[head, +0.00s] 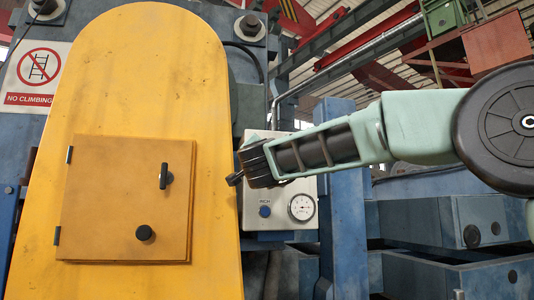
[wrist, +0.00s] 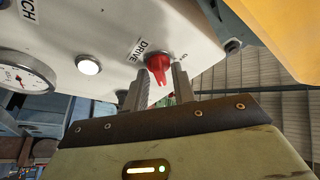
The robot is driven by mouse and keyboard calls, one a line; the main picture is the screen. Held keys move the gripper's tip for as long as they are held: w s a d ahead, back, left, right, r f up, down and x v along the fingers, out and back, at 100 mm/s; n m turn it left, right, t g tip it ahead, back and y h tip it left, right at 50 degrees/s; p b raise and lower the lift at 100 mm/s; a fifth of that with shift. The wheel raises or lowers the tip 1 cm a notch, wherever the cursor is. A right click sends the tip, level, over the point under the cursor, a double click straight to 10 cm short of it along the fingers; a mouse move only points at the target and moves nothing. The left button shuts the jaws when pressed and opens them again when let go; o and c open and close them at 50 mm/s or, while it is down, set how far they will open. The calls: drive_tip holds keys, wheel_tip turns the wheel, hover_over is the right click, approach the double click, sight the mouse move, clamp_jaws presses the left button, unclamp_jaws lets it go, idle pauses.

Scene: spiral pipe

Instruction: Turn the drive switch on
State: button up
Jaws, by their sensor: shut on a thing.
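The drive switch (wrist: 157,63) is a red knob on the pale control box, under a label reading DRIVE, in the wrist view. My gripper (wrist: 161,84) has one finger on each side of the red knob and is shut on it. The small mark beside the knob is too small to read, so I cannot tell its position. In the head view my gripper (head: 235,179) reaches from the right to the front of the control box (head: 285,187), and my arm and gripper hide the switch there.
A yellow housing (head: 140,70) with a small hatch door (head: 110,215) stands just left of my gripper. A round gauge (head: 302,207) and a blue button (head: 264,211) sit lower on the box. A lit white button (wrist: 88,65) shows beside the switch in the wrist view.

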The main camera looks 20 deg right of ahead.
drive_tip(key=shift+m+h, duration=0.3)
drive_tip(key=shift+m, duration=0.4)
drive_tip(key=o, duration=0.6)
drive_tip(key=shift+o, duration=0.2)
drive_tip(key=shift+g, duration=0.3)
drive_tip(key=b+v, duration=0.8)
drive_tip(key=v, duration=0.9)
drive_tip(key=shift+s, duration=0.25)
drive_tip(key=shift+f, duration=0.1)
